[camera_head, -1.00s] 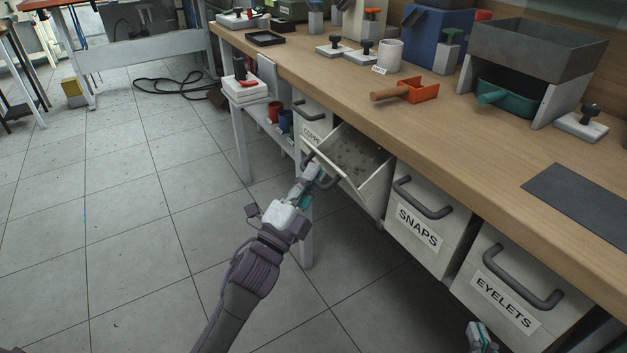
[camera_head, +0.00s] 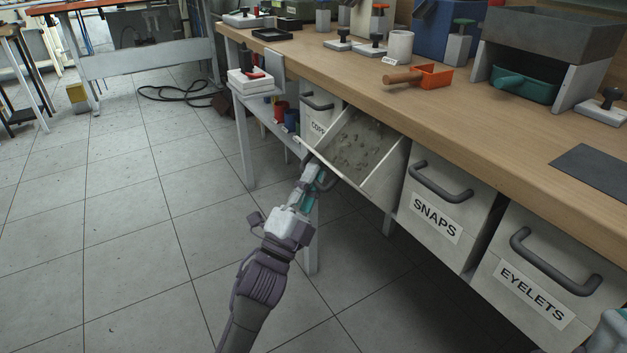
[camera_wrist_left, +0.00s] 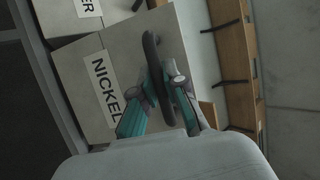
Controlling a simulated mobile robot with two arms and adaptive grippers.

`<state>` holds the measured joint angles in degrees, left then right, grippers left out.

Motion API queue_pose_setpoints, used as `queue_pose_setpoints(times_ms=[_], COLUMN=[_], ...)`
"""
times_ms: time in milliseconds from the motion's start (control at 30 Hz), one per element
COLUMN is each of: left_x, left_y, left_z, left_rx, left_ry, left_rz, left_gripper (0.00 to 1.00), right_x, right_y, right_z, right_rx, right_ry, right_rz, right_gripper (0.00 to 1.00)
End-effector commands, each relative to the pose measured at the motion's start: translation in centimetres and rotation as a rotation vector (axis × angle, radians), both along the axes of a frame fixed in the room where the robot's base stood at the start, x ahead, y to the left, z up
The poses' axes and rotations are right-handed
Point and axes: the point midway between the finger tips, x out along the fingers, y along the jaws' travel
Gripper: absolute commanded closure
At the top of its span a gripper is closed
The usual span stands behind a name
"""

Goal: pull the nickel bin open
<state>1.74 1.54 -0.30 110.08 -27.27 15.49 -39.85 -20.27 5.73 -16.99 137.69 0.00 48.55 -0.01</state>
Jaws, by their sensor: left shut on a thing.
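The nickel bin (camera_head: 362,150) is tilted out from under the bench, between the copper bin and the snaps bin. Its open top shows small grey pieces inside. In the left wrist view its front carries the label NICKEL (camera_wrist_left: 106,90) and a dark bar handle (camera_wrist_left: 152,62). My left gripper (camera_head: 318,180) is at the bin's front, shut on that handle; in the left wrist view its teal fingers (camera_wrist_left: 165,95) sit on either side of the bar. A part of my right gripper (camera_head: 608,332) shows at the bottom right corner; its fingertips cannot be made out.
The snaps bin (camera_head: 437,205) and eyelets bin (camera_head: 545,270) are closed to the right; the copper bin (camera_head: 318,112) is closed to the left. A bench leg (camera_head: 311,240) stands beside my left arm. The floor (camera_head: 120,240) in front is clear.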

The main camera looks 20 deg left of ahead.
Motion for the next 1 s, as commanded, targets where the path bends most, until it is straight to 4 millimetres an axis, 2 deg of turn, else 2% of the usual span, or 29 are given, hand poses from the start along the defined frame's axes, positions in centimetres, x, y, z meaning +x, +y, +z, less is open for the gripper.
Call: queue_pose_setpoints(times_ms=[467,500,633,1000], left_x=[-0.01,0.0,-0.02,-0.39], left_y=[-0.08,-0.08,-0.06,0.04], left_z=[-0.27,-0.26,-0.19,-0.38], left_rx=[-0.001,-0.002,-0.001,-0.003], left_ry=[0.0,0.0,-0.001,-0.002], left_rz=[-0.001,-0.001,-0.002,0.0], left_gripper=[1.0,0.84,0.63,0.63], right_x=[-0.49,-0.49,-0.48,-0.47], right_y=[-0.11,-0.11,-0.1,-0.13], right_z=[-0.06,-0.06,-0.07,-0.09], right_rx=[0.008,0.008,0.008,0.009], right_ry=[-0.027,-0.027,-0.026,-0.026], right_rz=[0.002,0.002,0.002,0.001], right_gripper=[1.0,1.0,1.0,1.0])
